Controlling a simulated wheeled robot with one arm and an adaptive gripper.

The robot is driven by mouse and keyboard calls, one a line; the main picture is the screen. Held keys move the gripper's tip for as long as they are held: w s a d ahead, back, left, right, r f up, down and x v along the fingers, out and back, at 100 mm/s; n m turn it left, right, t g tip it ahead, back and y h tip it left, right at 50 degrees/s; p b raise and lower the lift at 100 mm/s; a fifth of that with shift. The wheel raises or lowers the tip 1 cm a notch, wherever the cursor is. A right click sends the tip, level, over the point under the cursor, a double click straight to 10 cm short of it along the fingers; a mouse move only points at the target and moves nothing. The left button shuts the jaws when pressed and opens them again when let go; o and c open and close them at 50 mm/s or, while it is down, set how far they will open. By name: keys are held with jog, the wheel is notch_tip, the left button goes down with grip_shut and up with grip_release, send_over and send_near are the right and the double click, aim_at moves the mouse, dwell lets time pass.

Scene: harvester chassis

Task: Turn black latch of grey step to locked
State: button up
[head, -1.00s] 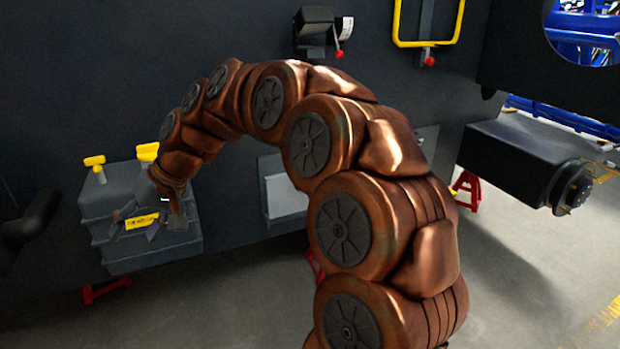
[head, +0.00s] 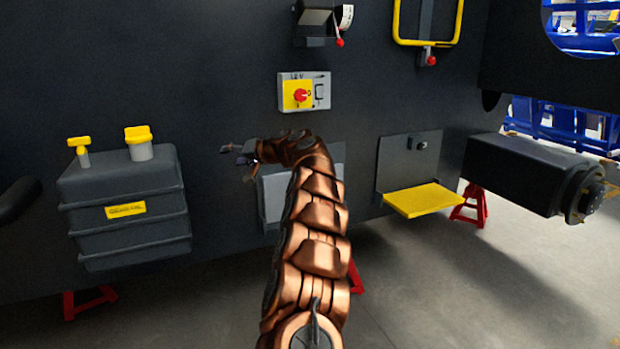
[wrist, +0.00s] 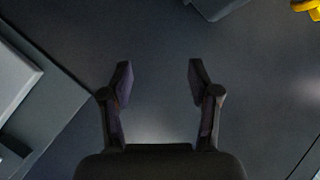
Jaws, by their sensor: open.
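The grey step (head: 274,198) is a light grey panel on a darker grey backing plate on the dark chassis wall. In the head view my arm covers much of it. Its black latch cannot be made out and may be behind my arm. In the wrist view a pale panel that looks like the grey step (wrist: 14,82) shows at the left edge, with no latch in sight. My gripper (head: 236,160) is left of the step's upper part, before the wall. In the wrist view my gripper (wrist: 160,76) is open, with nothing between its fingers.
A grey tank (head: 125,235) with yellow caps is on the left. A lowered yellow step (head: 424,200) is on the right, with a small dark latch (head: 420,145) above it. A switch box (head: 304,92) is above my arm. Bare wall lies between tank and gripper.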

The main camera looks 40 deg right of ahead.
jog(key=s+d+f+t+h+b, duration=0.1)
jog(key=s+d+f+h+b, duration=0.25)
jog(key=d, duration=0.55)
jog(key=s+d+f+t+h+b, duration=0.1)
jog(key=s+d+f+h+b, duration=0.25)
jog(key=d, duration=0.55)
jog(key=s+d+f+t+h+b, duration=0.1)
jog(key=s+d+f+h+b, duration=0.2)
jog(key=d, duration=0.6)
jog(key=shift+y, duration=0.3)
jog(key=p+x, duration=0.2)
jog(key=x, duration=0.6)
jog(key=shift+f+p, duration=0.15)
jog(key=shift+p, duration=0.15)
jog(key=shift+f, duration=0.1)
jog(key=c, duration=1.2)
jog(key=shift+o, duration=0.2)
jog(key=shift+m, duration=0.3)
